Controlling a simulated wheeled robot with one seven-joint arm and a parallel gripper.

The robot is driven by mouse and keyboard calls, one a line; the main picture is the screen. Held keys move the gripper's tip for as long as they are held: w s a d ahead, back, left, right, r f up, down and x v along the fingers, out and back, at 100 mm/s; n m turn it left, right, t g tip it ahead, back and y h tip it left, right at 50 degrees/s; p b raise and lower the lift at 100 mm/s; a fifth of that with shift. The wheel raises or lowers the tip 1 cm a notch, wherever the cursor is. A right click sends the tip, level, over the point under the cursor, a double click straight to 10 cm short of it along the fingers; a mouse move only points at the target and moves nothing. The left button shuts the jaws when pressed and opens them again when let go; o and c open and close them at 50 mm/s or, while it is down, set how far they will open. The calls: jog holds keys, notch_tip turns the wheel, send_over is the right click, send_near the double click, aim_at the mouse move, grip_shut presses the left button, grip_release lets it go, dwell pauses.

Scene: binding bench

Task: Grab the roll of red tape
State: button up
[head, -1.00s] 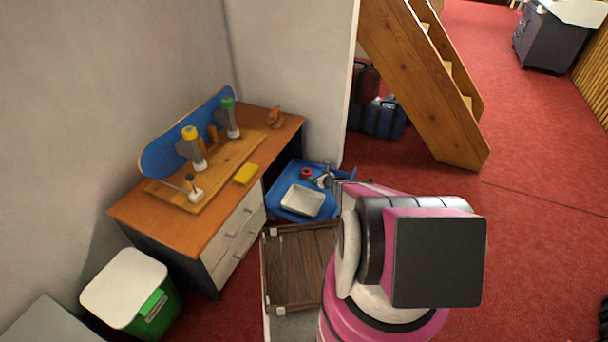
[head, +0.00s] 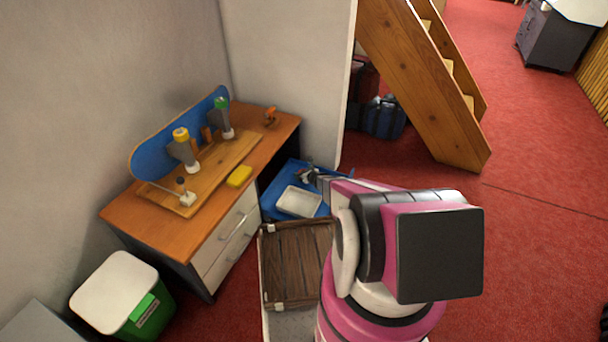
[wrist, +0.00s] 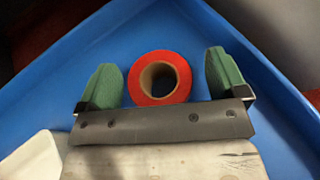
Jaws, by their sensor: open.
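The roll of red tape (wrist: 182,76) lies in the blue tray, its tan core opening facing the wrist camera. My gripper (wrist: 164,78) is open in the wrist view, with one green finger pad to the left of the roll and one to the right. The roll sits between the pads, with a visible gap on each side. In the head view my gripper (head: 308,175) is over the back part of the blue tray (head: 272,205) and hides the roll there.
A white dish (head: 299,201) sits in the tray; its edge shows in the wrist view (wrist: 32,158). A wooden desk (head: 140,222) stands to the left, with a yellow block (head: 239,176) on top. A brown slatted crate (head: 296,265) is in front of the tray.

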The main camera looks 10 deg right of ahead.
jog(key=c, duration=1)
jog(key=shift+r, duration=0.15)
